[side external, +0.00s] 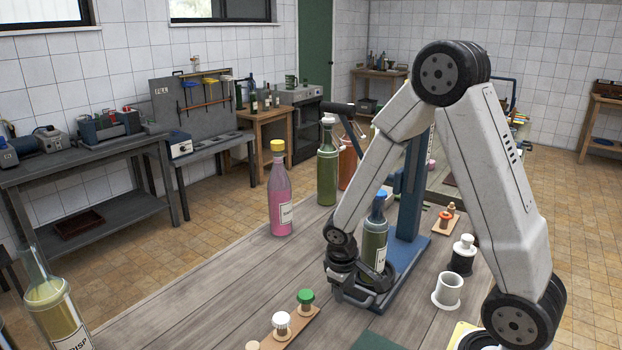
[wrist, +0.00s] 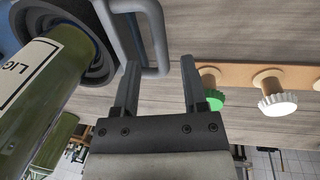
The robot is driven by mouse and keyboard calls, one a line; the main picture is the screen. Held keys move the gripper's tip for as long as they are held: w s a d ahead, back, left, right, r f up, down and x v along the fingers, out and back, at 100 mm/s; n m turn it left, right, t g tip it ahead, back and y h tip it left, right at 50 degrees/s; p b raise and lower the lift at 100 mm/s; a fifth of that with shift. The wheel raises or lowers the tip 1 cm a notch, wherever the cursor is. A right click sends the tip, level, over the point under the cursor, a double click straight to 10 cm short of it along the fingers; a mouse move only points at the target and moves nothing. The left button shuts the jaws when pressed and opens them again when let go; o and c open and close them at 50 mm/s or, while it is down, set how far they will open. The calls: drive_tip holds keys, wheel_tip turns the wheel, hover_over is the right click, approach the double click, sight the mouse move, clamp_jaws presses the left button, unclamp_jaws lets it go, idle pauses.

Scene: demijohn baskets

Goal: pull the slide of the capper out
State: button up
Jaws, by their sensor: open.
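The capper is a blue stand with a column (side external: 412,180) and a base plate on the wooden table. Its slide has a dark round cup (wrist: 92,50) and a grey loop handle (wrist: 158,40) at the front. A green labelled bottle (side external: 374,245) with a blue top stands upright in the cup; it also shows in the wrist view (wrist: 45,75). My gripper (wrist: 160,62) is open and empty. Its fingertips are either side of the handle's outer bar in the wrist view; I cannot tell whether they touch it. In the side view my gripper (side external: 350,280) partly hides the slide.
A wooden strip (side external: 290,325) with green and white stoppers lies near the handle; it also shows in the wrist view (wrist: 240,75). A white cup (side external: 448,291) and a black-and-white jar (side external: 462,255) stand to the right. A pink bottle (side external: 280,200) stands behind.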

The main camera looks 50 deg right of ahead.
wheel_tip(320, 180, up, 6)
drive_tip(key=a, duration=0.1)
idle(0.4)
drive_tip(key=s+a+r+t+y, duration=0.1)
drive_tip(key=s+a+t+y, duration=0.1)
drive_tip(key=a, duration=0.6)
drive_tip(key=shift+s+t, duration=0.3)
drive_tip(key=shift+s, duration=0.6)
idle(1.0)
